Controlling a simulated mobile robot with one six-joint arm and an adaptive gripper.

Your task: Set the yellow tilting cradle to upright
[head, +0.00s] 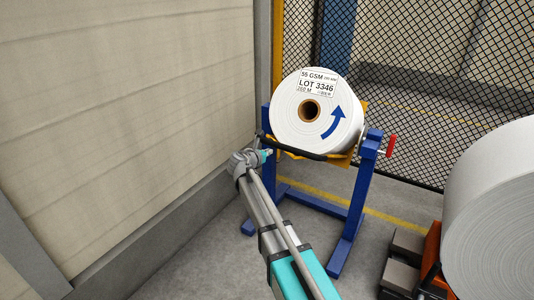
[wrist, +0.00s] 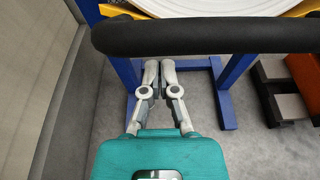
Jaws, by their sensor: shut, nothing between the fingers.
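The yellow tilting cradle (head: 344,161) hangs in a blue stand (head: 357,200) and holds a white roll (head: 290,125). The roll lies tilted, its labelled face and brown core turned up towards me. A black padded bar (head: 292,152) runs along the cradle's near edge; in the wrist view the bar (wrist: 210,36) crosses the picture, with a strip of yellow cradle (wrist: 118,12) behind it. My gripper (wrist: 159,66) is shut and empty, its fingertips just below the bar in the picture; I cannot tell whether they touch it. In the head view my gripper (head: 268,153) is at the bar's left end.
A red handle (head: 391,145) sticks out at the stand's right side. A large white roll (head: 495,210) on an orange support (head: 432,260) stands at the right. A beige wall (head: 120,110) is close on the left. Mesh fence (head: 410,90) stands behind.

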